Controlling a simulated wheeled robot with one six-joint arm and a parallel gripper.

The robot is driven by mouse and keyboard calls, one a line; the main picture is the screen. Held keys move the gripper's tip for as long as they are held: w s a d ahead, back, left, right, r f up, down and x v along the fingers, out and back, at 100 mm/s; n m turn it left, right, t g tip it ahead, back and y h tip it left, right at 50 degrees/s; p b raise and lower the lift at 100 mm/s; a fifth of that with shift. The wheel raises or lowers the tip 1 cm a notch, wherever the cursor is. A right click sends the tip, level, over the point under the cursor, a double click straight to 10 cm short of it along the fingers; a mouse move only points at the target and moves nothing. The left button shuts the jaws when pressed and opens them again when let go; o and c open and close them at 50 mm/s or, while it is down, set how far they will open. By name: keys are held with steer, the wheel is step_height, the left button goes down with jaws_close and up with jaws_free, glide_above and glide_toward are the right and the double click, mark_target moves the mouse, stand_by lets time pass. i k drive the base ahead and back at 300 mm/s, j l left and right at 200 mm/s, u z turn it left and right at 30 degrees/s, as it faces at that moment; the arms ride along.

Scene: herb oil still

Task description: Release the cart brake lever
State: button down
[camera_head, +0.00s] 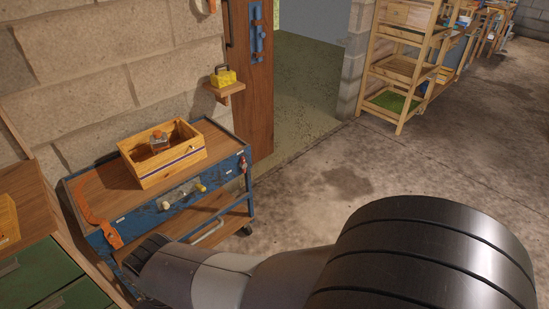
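The blue metal cart (223,166) with wooden shelves stands against the block wall at left centre. A small red-handled part (243,164) sits at its right front corner. A pale bar with a yellow knob (201,186) is on its front edge. An orange curved piece (97,221) hangs over its left end. I cannot tell for sure which is the brake lever. My arm reaches from the lower right to the cart's lower front, covering part of it. Its dark wrist joint shows there. My gripper's fingers are not visible.
A wooden box (165,168) holding a small bottle stands on the cart top. A green-drawered cabinet (40,268) is at lower left. A small wall shelf (228,90) carries a yellow object. The concrete floor (310,185) right of the cart is clear, up to wooden racks (402,70).

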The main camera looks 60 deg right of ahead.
mark_target(242, 164)
steer(key=z, duration=1.7)
steer(key=i, duration=0.6)
steer(key=i+j+z, duration=0.15)
steer(key=i, duration=0.45)
steer(key=l, duration=0.05)
